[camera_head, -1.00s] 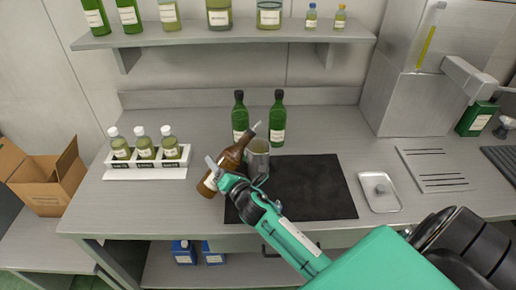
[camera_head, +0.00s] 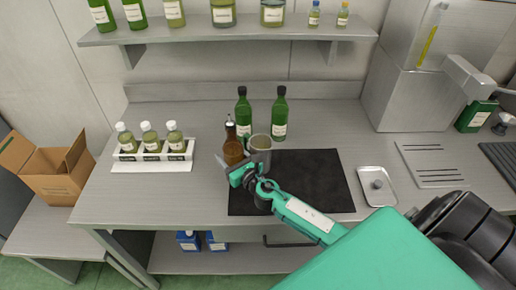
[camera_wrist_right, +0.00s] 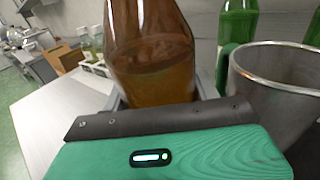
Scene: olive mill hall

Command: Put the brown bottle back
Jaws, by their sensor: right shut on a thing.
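The brown bottle (camera_head: 232,146) stands about upright at the left edge of the black mat (camera_head: 310,181). It also shows large in the right wrist view (camera_wrist_right: 152,50), with liquid inside. My right gripper (camera_head: 236,172) is shut on it, reaching in from the lower right. Whether the bottle's base touches the counter is hidden by the gripper. A grey metal jug (camera_head: 259,146) stands just right of the bottle, at the mat's back left, and shows in the right wrist view (camera_wrist_right: 275,90). My left gripper is not in view.
Two green bottles (camera_head: 243,110) stand behind the jug. A white rack (camera_head: 150,164) of three small bottles is at left. A metal lid or tray (camera_head: 377,187) lies right of the mat. A shelf (camera_head: 230,36) with bottles and jars hangs above. Counter between rack and brown bottle is clear.

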